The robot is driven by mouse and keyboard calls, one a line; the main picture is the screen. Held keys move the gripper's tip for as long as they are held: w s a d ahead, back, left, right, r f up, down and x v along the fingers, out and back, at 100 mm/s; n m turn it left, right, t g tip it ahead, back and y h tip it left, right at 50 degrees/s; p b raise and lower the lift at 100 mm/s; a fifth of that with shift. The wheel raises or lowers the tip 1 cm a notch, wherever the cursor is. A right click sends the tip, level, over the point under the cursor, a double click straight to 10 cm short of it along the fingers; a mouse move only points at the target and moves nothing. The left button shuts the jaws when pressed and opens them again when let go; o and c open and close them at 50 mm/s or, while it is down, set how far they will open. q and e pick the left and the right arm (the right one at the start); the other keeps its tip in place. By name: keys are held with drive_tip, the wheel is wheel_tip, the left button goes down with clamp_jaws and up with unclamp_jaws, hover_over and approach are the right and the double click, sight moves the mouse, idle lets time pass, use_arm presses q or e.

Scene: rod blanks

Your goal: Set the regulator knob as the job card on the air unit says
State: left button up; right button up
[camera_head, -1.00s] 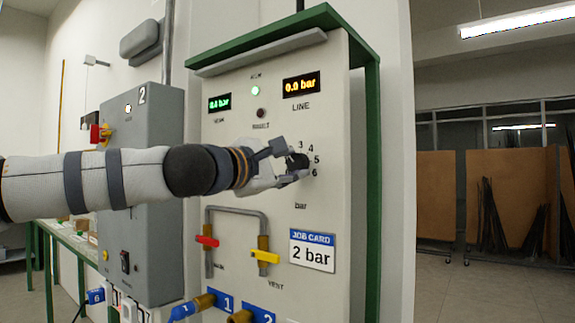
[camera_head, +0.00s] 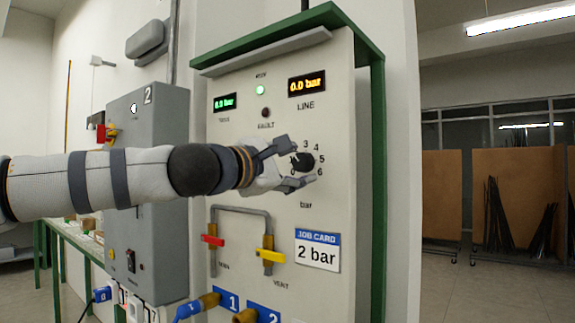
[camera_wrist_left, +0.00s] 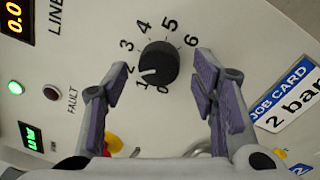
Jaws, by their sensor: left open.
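The black regulator knob (camera_head: 303,163) is on the front of the pale air unit (camera_head: 340,130), with a scale from 0 to 6 around it. In the left wrist view the knob (camera_wrist_left: 159,64) has a white mark pointing near the 1, slightly toward the 2. My left gripper (camera_head: 300,164) is open, with its fingers on either side of the knob and apart from it in the left wrist view (camera_wrist_left: 165,76). The job card (camera_head: 318,250) reads 2 bar. My right gripper is not in view.
The line display (camera_head: 307,84) reads 0.0 bar. A green lamp (camera_head: 260,90) is lit; the fault lamp (camera_head: 266,112) is dark. A red valve handle (camera_head: 212,240) and a yellow vent handle (camera_head: 272,256) sit below the gripper. A grey box (camera_head: 145,200) stands left.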

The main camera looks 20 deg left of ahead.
use_arm(q)
drive_tip(key=v, duration=1.1)
drive_tip(key=shift+s, duration=0.4)
drive_tip(key=shift+f, duration=0.15)
